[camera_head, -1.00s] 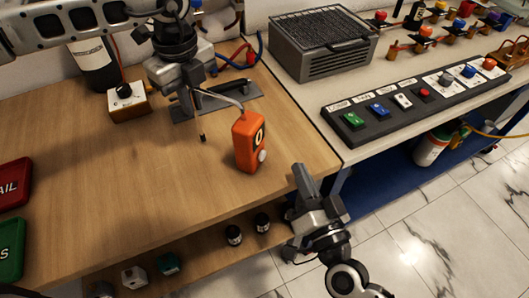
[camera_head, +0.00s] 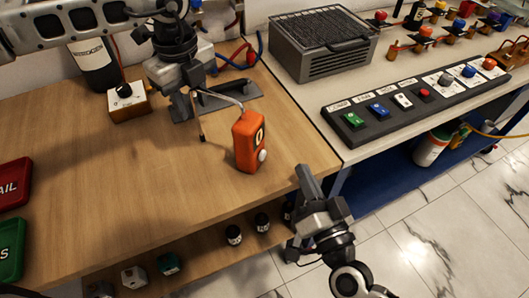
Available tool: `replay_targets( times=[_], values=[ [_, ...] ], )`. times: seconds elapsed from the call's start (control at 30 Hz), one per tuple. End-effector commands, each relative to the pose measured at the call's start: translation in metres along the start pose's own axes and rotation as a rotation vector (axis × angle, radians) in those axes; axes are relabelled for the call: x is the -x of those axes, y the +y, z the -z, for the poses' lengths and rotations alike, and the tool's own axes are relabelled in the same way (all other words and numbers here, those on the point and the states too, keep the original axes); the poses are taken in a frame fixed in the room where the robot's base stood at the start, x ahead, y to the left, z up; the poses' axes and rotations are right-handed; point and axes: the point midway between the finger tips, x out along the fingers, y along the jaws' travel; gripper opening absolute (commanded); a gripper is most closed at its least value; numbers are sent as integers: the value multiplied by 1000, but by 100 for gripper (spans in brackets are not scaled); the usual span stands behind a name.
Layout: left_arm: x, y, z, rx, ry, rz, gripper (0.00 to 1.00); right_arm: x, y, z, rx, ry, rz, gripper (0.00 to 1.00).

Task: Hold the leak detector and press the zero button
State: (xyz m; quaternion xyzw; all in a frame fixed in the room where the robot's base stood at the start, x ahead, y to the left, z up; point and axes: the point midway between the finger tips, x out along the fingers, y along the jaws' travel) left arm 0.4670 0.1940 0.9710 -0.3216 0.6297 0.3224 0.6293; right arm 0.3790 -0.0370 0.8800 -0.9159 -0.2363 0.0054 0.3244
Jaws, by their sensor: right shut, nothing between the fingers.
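The orange leak detector (camera_head: 249,142) stands upright on the wooden table, with a dark marking on its right-hand face. A pale round button (camera_head: 262,155) sits low on that face; I take it to be the zero button. A thin bent tube runs from its top to the left, and a thin rod with a dark tip hangs there. My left gripper (camera_head: 188,105) is behind and left of the detector, apart from its body; whether its fingers are open is unclear. My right gripper (camera_head: 304,172) is shut and empty, in front of the table's right edge, right of and below the detector.
A dark stand (camera_head: 238,90) lies behind the detector, and a box with a black knob (camera_head: 127,101) is at left. A button panel (camera_head: 415,103) and a grey grille box (camera_head: 323,47) occupy the right bench. Red (camera_head: 14,184) and green trays lie at far left. The front middle table is clear.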

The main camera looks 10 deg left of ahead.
Motion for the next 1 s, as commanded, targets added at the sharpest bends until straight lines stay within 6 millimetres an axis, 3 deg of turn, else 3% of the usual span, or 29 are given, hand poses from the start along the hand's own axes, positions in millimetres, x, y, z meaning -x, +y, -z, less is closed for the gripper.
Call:
replay_targets(
  times=[0.23, 0.5, 0.7, 1.0],
  values=[
    [19, -1, -1, 1, -2, 4, 35, 0, 0, 0, 0, 0, 0, 0],
    [76, -1, 0, 1, -2, 5, 35, 0, 0, 0, 0, 0, 0, 0],
    [108, -1, 0, 0, -1, 2, 35, 0, 0, 0, 0, 0, 0, 0],
    [120, 0, 0, 0, 0, -1, 35, 0, 0, 0, 0, 0, 0, 0]
  ],
)
